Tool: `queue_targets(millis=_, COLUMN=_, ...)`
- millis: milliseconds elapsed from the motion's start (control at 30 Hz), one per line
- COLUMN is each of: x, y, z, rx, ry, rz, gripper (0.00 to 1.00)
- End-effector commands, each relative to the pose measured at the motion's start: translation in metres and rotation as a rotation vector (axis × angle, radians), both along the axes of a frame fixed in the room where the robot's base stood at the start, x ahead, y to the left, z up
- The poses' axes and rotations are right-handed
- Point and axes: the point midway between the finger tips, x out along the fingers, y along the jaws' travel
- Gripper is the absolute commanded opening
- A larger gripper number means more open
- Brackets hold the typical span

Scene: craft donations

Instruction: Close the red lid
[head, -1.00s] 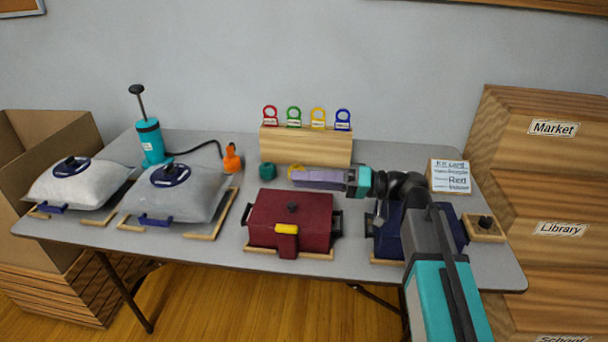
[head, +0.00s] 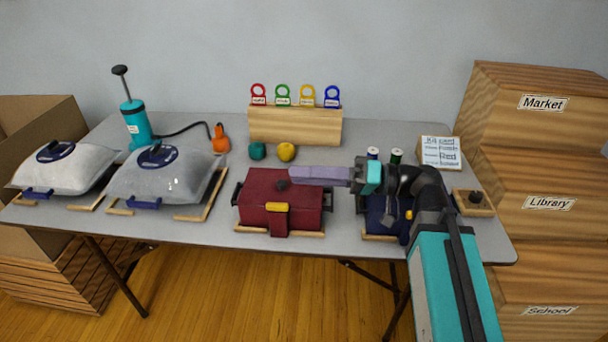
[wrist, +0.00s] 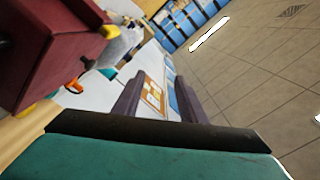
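The red box (head: 255,212) stands on a wooden base at the front middle of the table. Its red lid (head: 265,182) appears to lie down on it, with a dark knob on top and a yellow latch (head: 278,206) at the front. Whether the lid is fully seated I cannot tell. My gripper (head: 292,173) points left over the lid's back right, its lavender fingers close to the knob; contact is unclear. In the wrist view my gripper (wrist: 158,80) has its two fingers apart with nothing between them. The red box (wrist: 45,45) fills the upper left there.
A blue box (head: 378,222) stands right of the red one, partly behind my arm. A wooden rack (head: 295,128) with colored tags is behind. Yellow (head: 287,152) and green (head: 257,151) items lie before it. Clear bags (head: 160,182) and a teal pump (head: 136,122) are left.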

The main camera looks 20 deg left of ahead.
Motion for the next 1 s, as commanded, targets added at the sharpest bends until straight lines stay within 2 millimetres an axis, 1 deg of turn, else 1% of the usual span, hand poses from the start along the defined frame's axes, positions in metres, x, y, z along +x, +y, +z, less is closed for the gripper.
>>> queue_targets(millis=33, x=-0.002, y=-0.002, z=-0.004, rx=0.001, ry=-0.001, rz=-0.001, gripper=0.38)
queue_targets(millis=500, x=-0.014, y=-0.012, z=-0.001, rx=0.0, ry=0.0, rz=0.0, gripper=0.38)
queue_targets(millis=1000, x=-0.016, y=-0.013, z=0.001, rx=-0.001, ry=0.001, rz=-0.001, gripper=0.38)
